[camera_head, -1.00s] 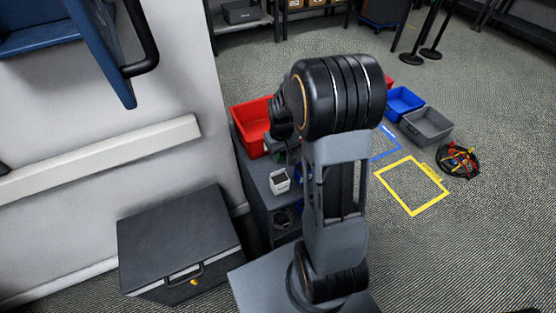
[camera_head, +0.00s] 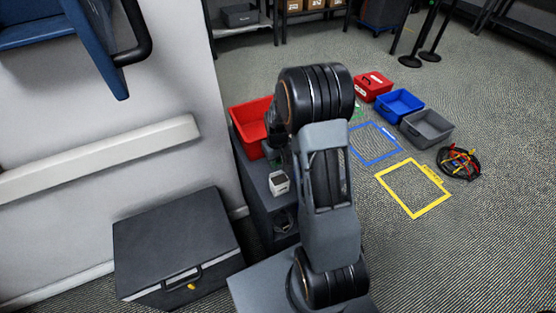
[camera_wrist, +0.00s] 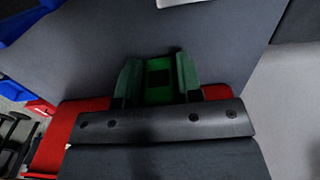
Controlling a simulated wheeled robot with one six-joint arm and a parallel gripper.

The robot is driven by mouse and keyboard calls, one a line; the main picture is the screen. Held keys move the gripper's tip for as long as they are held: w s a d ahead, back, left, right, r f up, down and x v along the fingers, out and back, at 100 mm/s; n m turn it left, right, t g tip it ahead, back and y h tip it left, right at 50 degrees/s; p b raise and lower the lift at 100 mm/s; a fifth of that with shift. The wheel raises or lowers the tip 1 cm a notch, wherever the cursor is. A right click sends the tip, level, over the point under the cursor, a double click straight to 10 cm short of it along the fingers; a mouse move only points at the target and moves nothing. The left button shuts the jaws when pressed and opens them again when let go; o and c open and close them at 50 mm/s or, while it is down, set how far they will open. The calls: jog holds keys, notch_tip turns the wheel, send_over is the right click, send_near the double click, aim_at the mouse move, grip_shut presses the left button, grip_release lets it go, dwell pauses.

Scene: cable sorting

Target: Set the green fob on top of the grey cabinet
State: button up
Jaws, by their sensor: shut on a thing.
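The green fob (camera_wrist: 158,72) is held between the two fingers of my gripper (camera_wrist: 159,80) in the wrist view. Behind it in that view is the plain grey top of the grey cabinet (camera_wrist: 90,60); the gap between fob and top cannot be judged. In the head view the grey cabinet (camera_head: 256,182) stands against the wall, left of my arm. My arm hides part of the cabinet top, and the fob cannot be made out there.
A red bin (camera_head: 247,116) and a small white container (camera_head: 279,184) stand on the cabinet top. A dark chest with a handle (camera_head: 172,240) is at lower left. On the floor at right are blue (camera_head: 400,103) and grey (camera_head: 428,126) bins, a cable coil (camera_head: 459,163) and taped outlines.

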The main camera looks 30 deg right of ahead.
jog(key=shift+f, duration=0.15)
jog(key=o, duration=1)
jog(key=shift+c, duration=0.2)
notch_tip(320, 180, up, 12)
jog(key=p, duration=0.2)
jog(key=shift+p, duration=0.4)
jog(key=s+a+r+t, duration=0.1)
jog(key=s+a+r, duration=0.3)
jog(key=s, duration=0.4)
jog(key=s+a+r+t, duration=0.2)
jog(key=s+a+r, duration=0.3)
jog(key=s, duration=0.3)
jog(key=shift+s+r, duration=0.15)
jog(key=shift+r, duration=0.2)
